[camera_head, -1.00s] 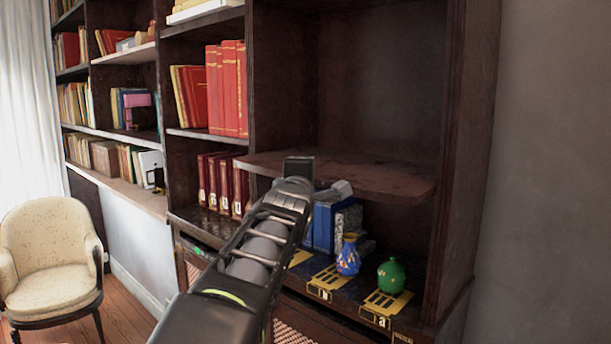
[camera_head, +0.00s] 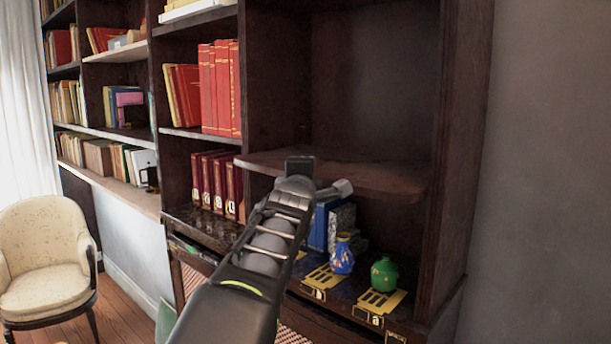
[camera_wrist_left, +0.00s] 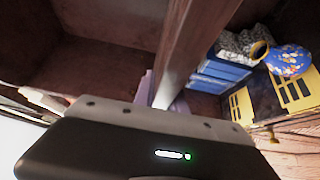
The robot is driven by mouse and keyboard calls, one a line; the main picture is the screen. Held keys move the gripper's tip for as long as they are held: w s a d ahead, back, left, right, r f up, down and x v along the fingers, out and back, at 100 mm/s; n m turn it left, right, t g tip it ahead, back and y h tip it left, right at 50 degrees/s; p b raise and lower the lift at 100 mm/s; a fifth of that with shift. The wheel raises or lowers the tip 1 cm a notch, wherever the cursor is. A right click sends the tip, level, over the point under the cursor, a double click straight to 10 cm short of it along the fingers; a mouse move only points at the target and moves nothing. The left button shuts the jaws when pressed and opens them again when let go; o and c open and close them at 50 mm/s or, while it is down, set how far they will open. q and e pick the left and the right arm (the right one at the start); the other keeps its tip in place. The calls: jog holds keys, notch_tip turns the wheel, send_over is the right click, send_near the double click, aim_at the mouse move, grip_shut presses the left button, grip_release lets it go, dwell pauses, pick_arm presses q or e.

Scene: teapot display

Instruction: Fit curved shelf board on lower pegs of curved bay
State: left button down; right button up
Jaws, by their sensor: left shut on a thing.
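The curved shelf board (camera_head: 385,177) is dark brown with a rounded front edge. In the head view it lies roughly level inside the curved bay (camera_head: 375,75), above the vases, spanning most of its width. My left gripper (camera_head: 300,168) is shut on the board's front edge, left of its middle. In the left wrist view the board (camera_wrist_left: 193,45) shows edge-on, running up from the jaws. The lower pegs are hidden, so I cannot tell whether the board touches them. My right gripper is in neither view.
Below the board stand blue books (camera_head: 321,228), a blue patterned vase (camera_head: 342,255) and a green vase (camera_head: 384,274) on the bay's base. Red books (camera_head: 220,88) fill the bay to the left. A cream armchair (camera_head: 45,258) stands at far left.

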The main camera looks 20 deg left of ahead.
aim_at(322, 166)
pick_arm(q)
jog(key=shift+w+d+r, duration=0.1)
jog(key=shift+w+d, duration=0.15)
jog(key=shift+w, duration=0.5)
jog(key=shift+w+d+r, duration=0.1)
jog(key=shift+w+d, duration=0.1)
jog(key=shift+w, duration=0.6)
jog(key=shift+w+d, duration=0.25)
jog(key=shift+w, duration=0.5)
jog(key=c, duration=1.3)
grip_release()
jog(key=shift+f, duration=0.35)
jog(key=shift+b+v, duration=0.6)
jog(key=shift+v, duration=0.15)
jog(key=b+v, duration=0.3)
jog(key=v, duration=0.2)
jog(key=shift+s+d+r, duration=0.1)
jog(key=shift+s+d, duration=0.1)
jog(key=shift+s+r, duration=0.1)
jog(key=shift+s, duration=0.35)
